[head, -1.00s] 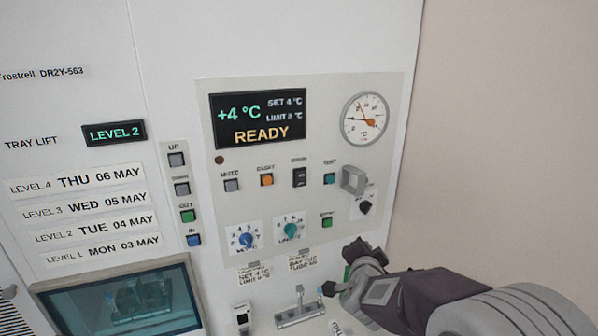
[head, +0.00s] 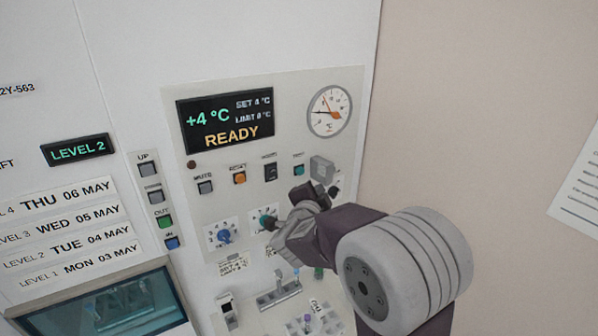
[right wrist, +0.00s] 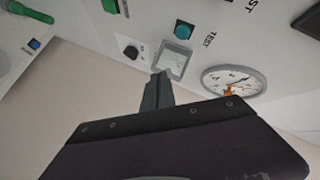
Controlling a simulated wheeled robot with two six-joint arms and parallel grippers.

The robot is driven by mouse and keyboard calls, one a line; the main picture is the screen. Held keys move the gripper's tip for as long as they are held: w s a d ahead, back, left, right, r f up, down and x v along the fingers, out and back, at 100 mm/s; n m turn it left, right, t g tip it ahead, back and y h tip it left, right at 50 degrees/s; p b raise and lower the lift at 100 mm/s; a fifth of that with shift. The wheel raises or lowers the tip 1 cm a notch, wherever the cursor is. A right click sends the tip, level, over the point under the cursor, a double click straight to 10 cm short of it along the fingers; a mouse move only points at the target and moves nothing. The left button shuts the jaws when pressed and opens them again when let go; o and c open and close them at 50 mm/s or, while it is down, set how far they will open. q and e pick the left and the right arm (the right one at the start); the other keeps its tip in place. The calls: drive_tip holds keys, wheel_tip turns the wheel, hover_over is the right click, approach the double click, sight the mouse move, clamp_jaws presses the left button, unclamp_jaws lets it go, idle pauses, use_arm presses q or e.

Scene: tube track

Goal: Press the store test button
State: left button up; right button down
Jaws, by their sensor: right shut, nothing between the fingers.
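The teal test button (head: 298,170), under the label TEST, sits on the light control panel (head: 345,80). In the right wrist view the test button (right wrist: 185,29) shows beside its TEST lettering, uncovered. A square grey flap (head: 322,170) stands out from the panel just right of the button. It looks clear in the right wrist view (right wrist: 173,60). My right gripper (head: 290,220) is shut and empty, in front of the panel below the test button. In the right wrist view its fingers (right wrist: 157,88) point toward the flap, apart from the button. My left gripper is not in view.
The display (head: 232,118) reads +4 °C and READY. A round gauge (head: 329,110) sits above the button. Orange (head: 239,177) and grey (head: 205,187) buttons and a blue dial (head: 224,236) are nearby. A rack with tubes (head: 312,320) stands below.

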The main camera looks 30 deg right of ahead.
sight(300, 171)
drive_tip(key=w+p, duration=0.1)
drive_tip(key=w, duration=0.5)
drive_tip(key=shift+w+p, duration=0.4)
drive_tip(key=shift+w, duration=0.1)
idle(1.6)
drive_tip(key=shift+w, duration=0.35)
